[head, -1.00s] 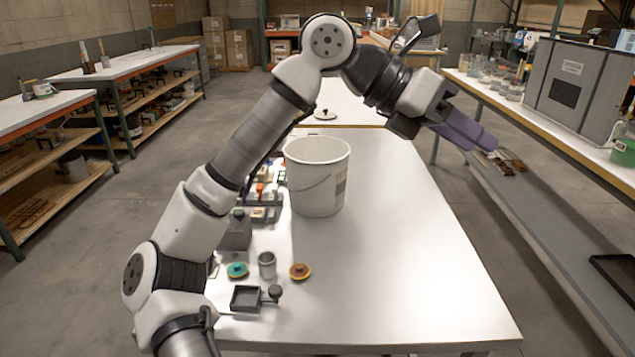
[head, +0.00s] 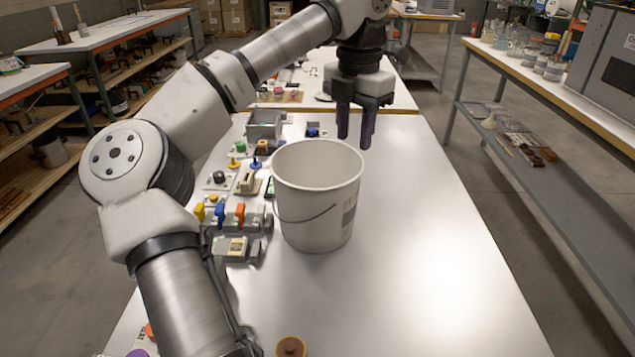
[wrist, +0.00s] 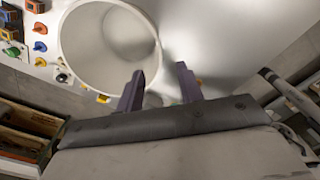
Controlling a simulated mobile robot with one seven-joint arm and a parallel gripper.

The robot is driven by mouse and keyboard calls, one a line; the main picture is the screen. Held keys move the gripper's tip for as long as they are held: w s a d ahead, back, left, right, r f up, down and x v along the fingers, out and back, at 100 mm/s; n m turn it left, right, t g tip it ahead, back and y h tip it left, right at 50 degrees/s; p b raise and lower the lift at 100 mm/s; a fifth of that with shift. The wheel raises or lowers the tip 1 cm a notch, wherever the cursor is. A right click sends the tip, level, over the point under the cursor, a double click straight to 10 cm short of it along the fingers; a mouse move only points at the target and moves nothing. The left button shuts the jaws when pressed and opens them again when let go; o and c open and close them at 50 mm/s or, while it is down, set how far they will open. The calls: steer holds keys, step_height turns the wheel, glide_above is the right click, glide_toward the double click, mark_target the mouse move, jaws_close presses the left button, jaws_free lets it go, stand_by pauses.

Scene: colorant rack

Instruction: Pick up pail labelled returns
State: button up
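A white pail (head: 316,205) stands upright on the white table, with a thin wire handle hanging down its front side. A label shows on its right side, too small to read. My gripper (head: 356,138) points down above the pail's far right rim, its two purple fingers apart and nothing between them. In the wrist view the pail's open mouth (wrist: 108,48) is at upper left, and my gripper (wrist: 158,80) is at its edge, one finger overlapping the rim in the picture. I cannot tell whether that finger touches the rim. The pail looks empty.
Small coloured knobs and switches (head: 228,212) and a grey metal box (head: 264,126) crowd the table left of the pail. A brown round piece (head: 290,346) lies at the near edge. The table right of the pail (head: 430,230) is clear.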

mark_target(351, 181)
step_height(351, 181, down, 8)
steer(key=shift+w+f+p, duration=0.15)
steer(key=shift+f+p, duration=0.05)
steer(key=shift+p, duration=0.1)
steer(key=shift+w+f+p, duration=0.1)
steer(key=shift+f+p, duration=0.65)
steer(key=shift+f, duration=1.9)
jaws_close()
